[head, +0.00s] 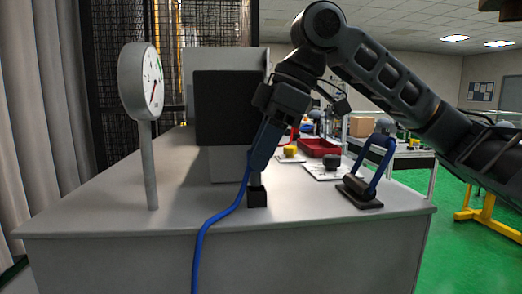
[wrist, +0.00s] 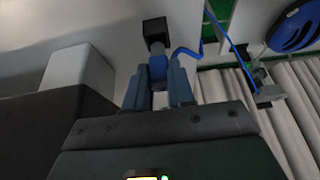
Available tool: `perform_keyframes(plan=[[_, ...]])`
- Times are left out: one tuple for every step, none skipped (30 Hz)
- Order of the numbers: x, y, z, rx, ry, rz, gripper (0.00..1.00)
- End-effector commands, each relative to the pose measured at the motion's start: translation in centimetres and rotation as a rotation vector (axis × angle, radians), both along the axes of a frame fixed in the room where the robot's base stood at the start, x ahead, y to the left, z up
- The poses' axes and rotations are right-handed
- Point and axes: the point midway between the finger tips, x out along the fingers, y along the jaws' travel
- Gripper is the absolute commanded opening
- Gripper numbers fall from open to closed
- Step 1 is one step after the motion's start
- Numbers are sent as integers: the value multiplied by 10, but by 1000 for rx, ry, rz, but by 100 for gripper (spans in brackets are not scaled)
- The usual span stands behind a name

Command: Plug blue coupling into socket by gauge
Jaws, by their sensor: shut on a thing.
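My gripper (head: 257,168) points down near the table's front edge. Its blue fingers, also in the wrist view (wrist: 158,90), are shut on the blue coupling (wrist: 158,68). A blue hose (head: 220,214) runs from the coupling down over the front edge. A grey neck shows between the coupling and a small black block (wrist: 155,28), which looks like the socket (head: 257,198). The neck meets the block, but I cannot tell how deep it sits. The round white gauge (head: 154,82) stands on a grey post to the left.
A black panel (head: 224,108) on a grey housing stands behind my gripper. A blue-handled clamp (head: 361,190) on a dark base is to the right. A yellow piece (head: 290,151), a black knob (head: 331,161) and a red tray (head: 318,147) lie further back. The front left tabletop is clear.

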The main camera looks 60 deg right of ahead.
Motion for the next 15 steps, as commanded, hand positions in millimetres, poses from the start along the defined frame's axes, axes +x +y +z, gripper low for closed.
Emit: perform_keyframes(plan=[[0,0,-2,0,0,0,6],[0,0,-2,0,0,0,6],[0,0,-3,0,0,0,6],[0,0,-4,0,0,0,6],[0,0,-5,0,0,0,6],[0,0,-6,0,0,0,6],[0,0,-7,0,0,0,6],[0,0,-8,-1,1,0,6],[0,0,-10,-1,1,0,6],[0,0,-11,-1,1,0,6],[0,0,-12,-1,1,0,6],[0,0,-14,-1,1,0,6],[0,0,-15,-1,1,0,6],[0,0,-16,-1,1,0,6],[0,0,-17,-1,1,0,6]])
